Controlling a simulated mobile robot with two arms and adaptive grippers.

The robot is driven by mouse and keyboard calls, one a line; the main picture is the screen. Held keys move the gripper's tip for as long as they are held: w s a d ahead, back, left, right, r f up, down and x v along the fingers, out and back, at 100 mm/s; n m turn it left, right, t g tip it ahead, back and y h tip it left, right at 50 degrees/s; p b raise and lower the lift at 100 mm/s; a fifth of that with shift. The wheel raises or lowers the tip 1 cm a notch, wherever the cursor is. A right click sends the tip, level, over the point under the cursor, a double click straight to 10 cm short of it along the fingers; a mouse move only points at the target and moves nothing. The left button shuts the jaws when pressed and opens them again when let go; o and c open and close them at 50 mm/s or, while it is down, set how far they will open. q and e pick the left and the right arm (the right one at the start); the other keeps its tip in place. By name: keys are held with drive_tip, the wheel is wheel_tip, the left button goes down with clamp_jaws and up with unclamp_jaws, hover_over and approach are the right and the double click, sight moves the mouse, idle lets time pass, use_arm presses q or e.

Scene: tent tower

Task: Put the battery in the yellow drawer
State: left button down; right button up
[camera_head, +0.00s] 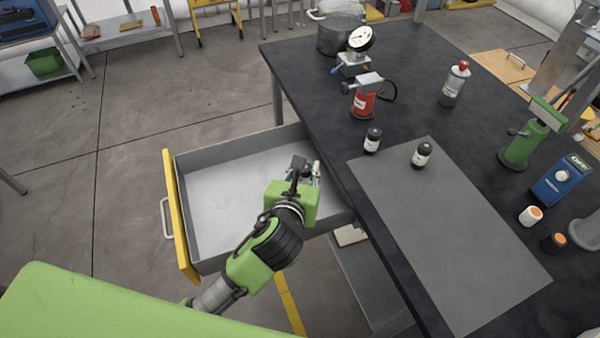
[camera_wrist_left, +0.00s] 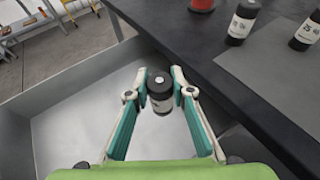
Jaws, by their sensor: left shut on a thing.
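The yellow drawer (camera_head: 181,222) is pulled open, with a yellow front, grey walls and a bare pale floor (camera_head: 225,195). My left gripper (camera_head: 303,170) is over the right part of the open drawer, near the table edge. In the left wrist view, my left gripper (camera_wrist_left: 160,92) is shut on a small black battery (camera_wrist_left: 160,94) with a white label band. The battery is upright between the teal fingertips, with the drawer floor behind it. In the head view the gripper mostly hides the battery. My right gripper is not in view.
The dark table (camera_head: 315,110) stands to the right of the drawer. A grey mat (camera_head: 440,240) lies on it, with two black labelled cylinders (camera_head: 372,141) (camera_head: 421,155) by its far edge. The drawer floor is clear.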

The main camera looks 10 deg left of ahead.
use_arm(q)
drive_tip(key=shift+w+a+f+b, duration=0.2)
drive_tip(key=shift+w+a+f, duration=0.15)
drive_tip(key=shift+w+f, duration=1.15)
drive_tip(key=shift+w+a+f+b, duration=0.15)
drive_tip(key=shift+w+a+f, duration=0.25)
drive_tip(key=shift+w+f, duration=1.1)
drive_tip(key=shift+w+a+f+b, duration=0.3)
drive_tip(key=shift+w+f, duration=0.5)
drive_tip(key=shift+f, duration=1.35)
drive_tip(key=shift+a+f, duration=0.1)
drive_tip(key=c, duration=2)
unclamp_jaws()
drive_tip(key=shift+o, duration=1.2)
drive_tip(key=v, duration=1.2)
drive_tip(key=shift+p, duration=0.4)
